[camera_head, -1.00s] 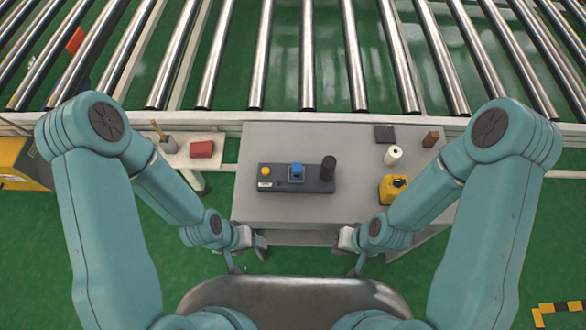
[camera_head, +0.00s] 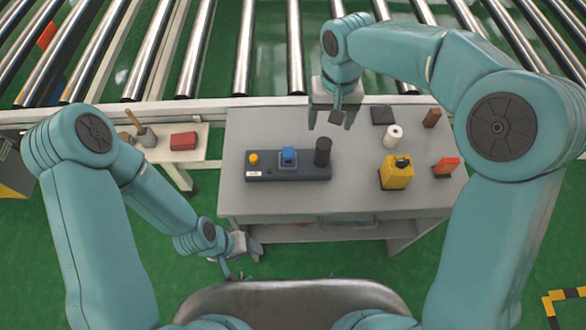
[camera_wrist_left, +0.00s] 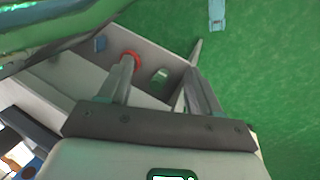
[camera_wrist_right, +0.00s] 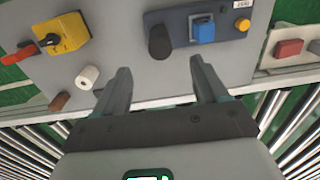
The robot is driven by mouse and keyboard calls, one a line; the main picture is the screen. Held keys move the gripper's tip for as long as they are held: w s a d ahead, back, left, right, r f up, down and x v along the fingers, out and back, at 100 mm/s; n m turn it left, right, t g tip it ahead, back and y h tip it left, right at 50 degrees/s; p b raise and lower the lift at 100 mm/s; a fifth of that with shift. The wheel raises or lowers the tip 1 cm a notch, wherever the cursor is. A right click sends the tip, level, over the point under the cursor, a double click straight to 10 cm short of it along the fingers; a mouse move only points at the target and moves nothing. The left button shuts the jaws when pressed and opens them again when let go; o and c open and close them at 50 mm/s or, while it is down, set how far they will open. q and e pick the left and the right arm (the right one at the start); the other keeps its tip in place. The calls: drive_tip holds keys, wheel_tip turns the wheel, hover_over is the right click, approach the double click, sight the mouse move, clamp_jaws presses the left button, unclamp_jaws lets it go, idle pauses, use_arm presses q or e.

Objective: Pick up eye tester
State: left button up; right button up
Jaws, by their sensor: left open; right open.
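No label marks which item is the eye tester. A dark grey box (camera_head: 262,174) on the grey table carries a yellow button (camera_head: 253,158), a blue block (camera_head: 288,157) and a black cylinder (camera_head: 322,152). My right gripper (camera_head: 331,120) is open and empty above the table's back edge, behind the black cylinder. In the right wrist view the cylinder (camera_wrist_right: 160,42) stands upright ahead of the open fingers, apart from them. My left gripper (camera_head: 243,258) is open and empty in front of the table's front left corner, low over the green floor.
On the table's right are a white roll (camera_head: 393,136), a yellow box with black knob (camera_head: 396,175), an orange-red piece (camera_head: 447,166), a dark square (camera_head: 384,116) and a brown block (camera_head: 432,118). A red block (camera_head: 183,141) sits on the left side table. Metal rollers (camera_head: 245,55) run behind.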

sight(326, 144)
drive_tip(key=f, duration=0.6)
drive_tip(key=f+p, duration=0.1)
drive_tip(key=f, duration=0.2)
drive_tip(key=shift+w+f, duration=0.2)
drive_tip(key=shift+w, duration=0.05)
drive_tip(key=shift+f, duration=0.3)
wheel_tip(326, 144, down, 4)
drive_tip(key=shift+w+a+r+p, duration=0.1)
drive_tip(key=shift+w+a+p, duration=0.05)
drive_tip(key=shift+p, duration=0.65)
drive_tip(key=shift+f, duration=0.35)
drive_tip(key=shift+c, duration=0.9)
use_arm(q)
wheel_tip(326, 144, up, 2)
drive_tip(key=shift+w, duration=0.1)
use_arm(e)
clamp_jaws()
